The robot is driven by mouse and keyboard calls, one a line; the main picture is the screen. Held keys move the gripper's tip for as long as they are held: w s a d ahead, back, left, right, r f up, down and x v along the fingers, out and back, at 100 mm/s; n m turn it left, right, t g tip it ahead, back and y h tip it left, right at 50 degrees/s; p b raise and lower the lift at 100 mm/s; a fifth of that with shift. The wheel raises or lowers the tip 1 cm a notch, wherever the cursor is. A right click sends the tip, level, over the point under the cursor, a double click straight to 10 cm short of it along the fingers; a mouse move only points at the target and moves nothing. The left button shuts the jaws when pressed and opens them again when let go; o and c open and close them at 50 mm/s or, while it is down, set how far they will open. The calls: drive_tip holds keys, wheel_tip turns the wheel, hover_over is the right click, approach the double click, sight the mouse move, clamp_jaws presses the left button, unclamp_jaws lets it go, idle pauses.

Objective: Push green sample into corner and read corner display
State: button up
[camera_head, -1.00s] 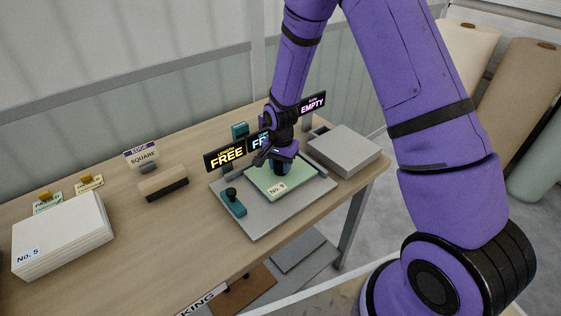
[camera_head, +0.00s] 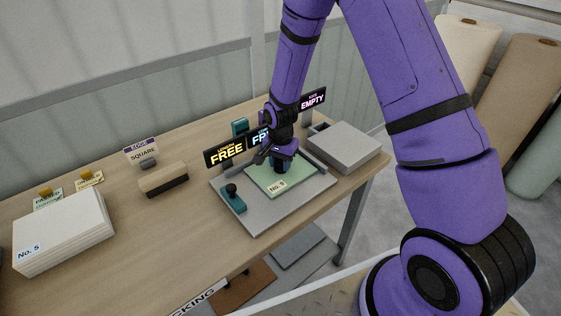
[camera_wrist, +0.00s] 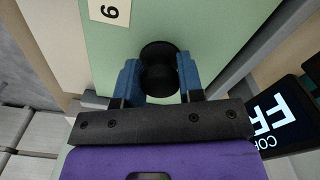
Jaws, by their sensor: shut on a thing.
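The green sample (camera_head: 297,187), a flat square labelled No. 9, lies on a grey plate (camera_head: 257,218) on the table. It also fills much of the wrist view (camera_wrist: 115,60). My gripper (camera_wrist: 160,75) is shut on a black knob (camera_wrist: 158,55) on top of the sample. The corner display is mostly hidden behind my gripper in the head view; the visible blue letters (camera_head: 260,137) begin "FR". In the wrist view the corner display (camera_wrist: 275,120) shows cut-off letters "COR" and "FR". A display left of it (camera_head: 226,151) reads FREE in yellow.
A teal block with a black knob (camera_head: 232,197) sits at the plate's left. A display reading EMPTY (camera_head: 313,100) stands behind a grey box (camera_head: 343,147) at right. A wooden block (camera_head: 163,180) and a white stack labelled No. 5 (camera_head: 65,232) lie left.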

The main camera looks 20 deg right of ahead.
drive_tip(key=shift+f, duration=0.2)
drive_tip(key=shift+w+a, duration=0.1)
drive_tip(key=shift+w, duration=0.4)
idle(1.3)
drive_tip(key=o, duration=1.1)
